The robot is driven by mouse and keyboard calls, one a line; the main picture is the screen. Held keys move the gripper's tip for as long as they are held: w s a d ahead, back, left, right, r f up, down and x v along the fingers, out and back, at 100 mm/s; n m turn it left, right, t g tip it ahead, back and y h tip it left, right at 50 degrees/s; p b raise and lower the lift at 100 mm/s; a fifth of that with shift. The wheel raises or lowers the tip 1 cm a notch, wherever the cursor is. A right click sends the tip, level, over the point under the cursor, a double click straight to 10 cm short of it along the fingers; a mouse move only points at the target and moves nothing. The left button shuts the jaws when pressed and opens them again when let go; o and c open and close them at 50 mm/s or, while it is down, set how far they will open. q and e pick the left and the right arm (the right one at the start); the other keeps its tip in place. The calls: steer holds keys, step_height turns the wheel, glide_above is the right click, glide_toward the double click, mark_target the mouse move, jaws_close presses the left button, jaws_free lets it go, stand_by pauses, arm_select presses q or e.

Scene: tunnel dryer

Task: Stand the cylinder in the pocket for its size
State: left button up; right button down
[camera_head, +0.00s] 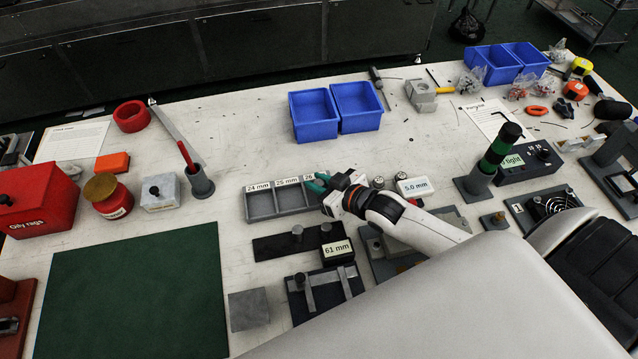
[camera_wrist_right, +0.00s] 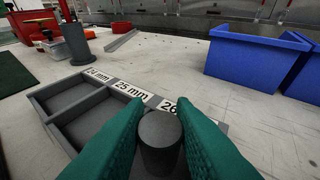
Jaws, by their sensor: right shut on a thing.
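The grey pocket tray (camera_head: 262,206) lies mid-table, with pockets labelled 24 mm, 25 mm and 26 mm from left to right. It also shows in the right wrist view (camera_wrist_right: 85,106). The 24 mm and 25 mm pockets look empty. My right gripper (camera_head: 319,184) is at the 26 mm end, its green fingers shut on a dark grey cylinder (camera_wrist_right: 160,140). The cylinder looks upright between the fingers. The fingers and the cylinder hide most of the 26 mm pocket, so I cannot tell whether the cylinder's foot is inside it. My left gripper is not in view.
Two blue bins (camera_head: 314,114) stand behind the tray. A black block labelled 61 mm (camera_head: 337,252) and metal fixtures lie in front of it. The table between tray and bins is clear.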

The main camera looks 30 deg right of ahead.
steer(key=shift+f, duration=0.3)
steer(key=shift+f, duration=0.15)
steer(key=c, duration=1.2)
jaws_free()
steer(key=v, duration=1.1)
steer(key=shift+s+d+r, duration=0.15)
steer(key=shift+s+r, duration=0.1)
steer(key=shift+s, duration=0.25)
